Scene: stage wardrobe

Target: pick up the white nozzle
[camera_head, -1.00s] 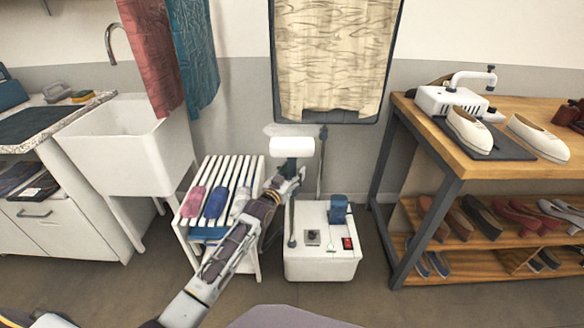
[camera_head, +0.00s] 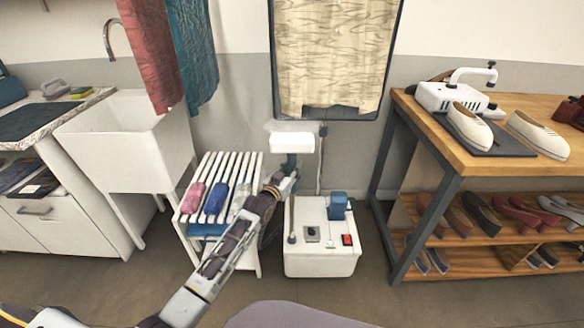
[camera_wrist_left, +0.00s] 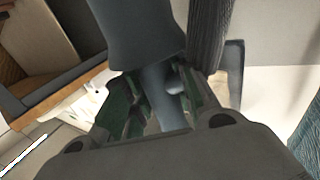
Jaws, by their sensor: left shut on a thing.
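The white nozzle (camera_head: 292,141) is a wide white head on a blue-grey neck, raised above the white steamer base (camera_head: 320,262) in the head view. My left gripper (camera_head: 284,178) is shut around its neck, just below the white head. In the left wrist view, the blue-grey neck (camera_wrist_left: 140,30) stands between the dark green fingers of the left gripper (camera_wrist_left: 150,100). The white head is not seen there. A dark ribbed hose (camera_wrist_left: 208,35) runs beside the neck. My right gripper is not in view.
A slatted white rack (camera_head: 255,170) with coloured items stands left of the base, near a white sink (camera_head: 120,150). A framed cloth board (camera_head: 335,60) hangs behind the nozzle. A wooden table (camera_head: 460,150) with shoes and an appliance stands at right.

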